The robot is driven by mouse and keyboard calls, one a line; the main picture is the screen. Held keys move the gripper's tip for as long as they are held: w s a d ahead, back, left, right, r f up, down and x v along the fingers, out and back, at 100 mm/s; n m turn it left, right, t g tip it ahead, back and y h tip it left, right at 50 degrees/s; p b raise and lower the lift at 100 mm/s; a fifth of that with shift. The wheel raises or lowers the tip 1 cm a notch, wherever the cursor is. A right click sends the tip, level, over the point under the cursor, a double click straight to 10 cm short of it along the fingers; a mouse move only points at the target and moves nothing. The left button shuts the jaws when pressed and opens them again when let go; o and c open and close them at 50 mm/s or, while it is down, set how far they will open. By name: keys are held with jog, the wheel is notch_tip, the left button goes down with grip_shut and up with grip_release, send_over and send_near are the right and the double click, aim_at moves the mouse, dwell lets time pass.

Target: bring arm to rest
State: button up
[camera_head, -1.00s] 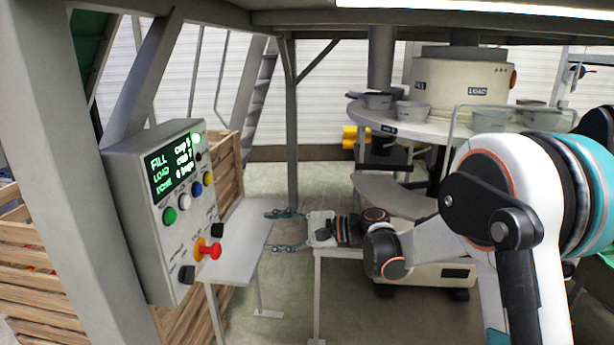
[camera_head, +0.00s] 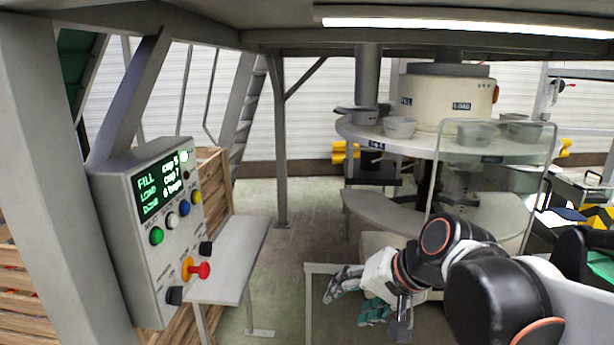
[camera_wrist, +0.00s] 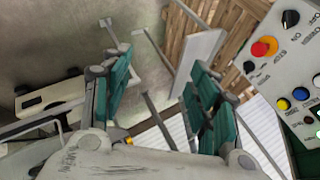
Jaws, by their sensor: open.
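My gripper (camera_head: 350,300) is low and right of centre in the head view, in front of the round machine. Its teal-padded fingers point left and downward. In the wrist view my gripper (camera_wrist: 158,100) shows its two fingers spread apart with nothing between them. My gripper is clear of the control box and appears close to a light metal frame; I cannot tell whether they touch.
A grey control box (camera_head: 140,240) with a lit screen, coloured buttons and a red knob stands at left; it also shows in the wrist view (camera_wrist: 285,65). A grey bench (camera_head: 232,262), wooden crates (camera_head: 25,275) and a round table with bowls (camera_head: 420,136) stand around.

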jog(key=s+d+f+n+h, duration=0.1)
jog(key=s+d+n+h, duration=0.1)
jog(key=s+d, duration=0.3)
jog(key=s+d+f+n+t+h, duration=0.1)
jog(key=s+d+f+h, duration=0.1)
jog(key=s+d, duration=0.4)
jog(key=shift+s+d+f+n+h, duration=0.3)
jog(key=shift+s+n+h, duration=0.1)
jog(key=shift+h, duration=0.3)
